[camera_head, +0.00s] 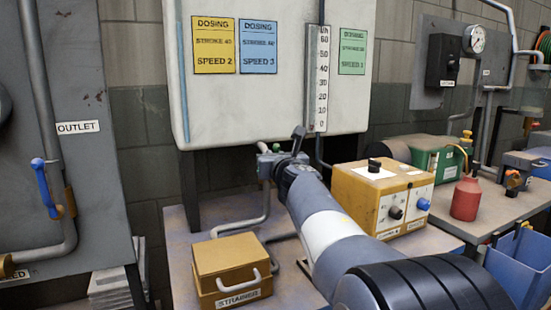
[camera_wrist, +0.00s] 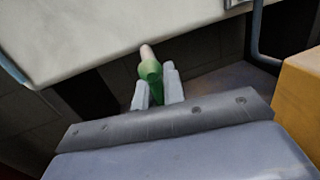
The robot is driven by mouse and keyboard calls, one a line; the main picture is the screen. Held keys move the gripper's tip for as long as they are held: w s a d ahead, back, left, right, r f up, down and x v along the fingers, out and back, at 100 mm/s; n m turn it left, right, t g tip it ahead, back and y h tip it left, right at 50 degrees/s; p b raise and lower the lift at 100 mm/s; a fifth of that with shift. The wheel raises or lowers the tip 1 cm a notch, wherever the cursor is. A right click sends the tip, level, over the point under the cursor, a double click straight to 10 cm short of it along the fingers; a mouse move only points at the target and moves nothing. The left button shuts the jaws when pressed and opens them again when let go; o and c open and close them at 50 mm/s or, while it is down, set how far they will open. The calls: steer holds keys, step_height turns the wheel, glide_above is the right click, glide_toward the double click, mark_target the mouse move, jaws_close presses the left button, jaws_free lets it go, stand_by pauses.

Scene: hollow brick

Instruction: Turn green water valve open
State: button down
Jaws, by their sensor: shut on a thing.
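The green water valve (camera_head: 266,162) sits on a pipe just below the pale tank in the head view, with my arm reaching up to it. In the wrist view the green valve handle (camera_wrist: 151,72) stands between the two fingers of my gripper (camera_wrist: 157,92), which is shut on it. In the head view my gripper (camera_head: 283,160) is at the valve, and the dark wrist hides part of it. The handle's far end has a pale tip. The valve's body is mostly hidden.
The pale tank (camera_head: 280,95) is close above my gripper. A yellow control box (camera_head: 345,205) stands to the right, and a yellow strainer box (camera_head: 225,262) is at the lower left on the bench. A red bottle (camera_head: 466,198) is farther right. Pipes run below the valve.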

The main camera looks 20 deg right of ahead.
steer(key=c, duration=1.5)
jaws_free()
steer(key=shift+s, duration=0.1)
steer(key=s+a, duration=0.1)
steer(key=s, duration=0.9)
steer(key=shift+s+a, duration=0.25)
steer(key=shift+a, duration=0.15)
steer(key=w+d, duration=0.1)
steer(key=w, duration=0.9)
steer(key=shift+w+d, duration=0.35)
steer(key=shift+d, duration=0.05)
